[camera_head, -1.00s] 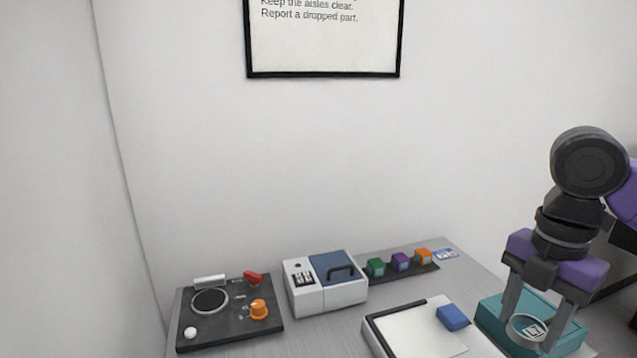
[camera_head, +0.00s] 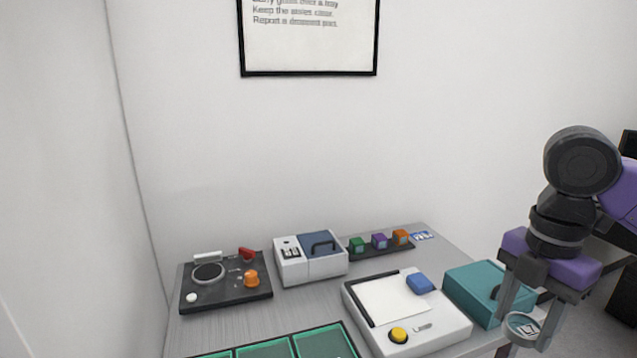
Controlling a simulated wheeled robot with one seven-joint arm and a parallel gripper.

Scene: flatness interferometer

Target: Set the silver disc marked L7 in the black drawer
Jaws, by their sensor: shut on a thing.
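My gripper (camera_head: 526,326) is at the lower right and points down. It is shut on a silver disc (camera_head: 523,329), held between its two grey fingers. The disc has a light label with a dark mark, too small to read as L7. The disc is in front of the teal box and near the table's right edge. I cannot make out a black drawer in this view.
A teal box (camera_head: 464,293) stands left of my gripper. A white unit (camera_head: 440,331) has a blue block and yellow button. A black-rimmed tray (camera_head: 349,330) with green compartments is at the front. Behind are a black panel (camera_head: 228,299), a white-and-blue box (camera_head: 292,268) and coloured cubes (camera_head: 379,241).

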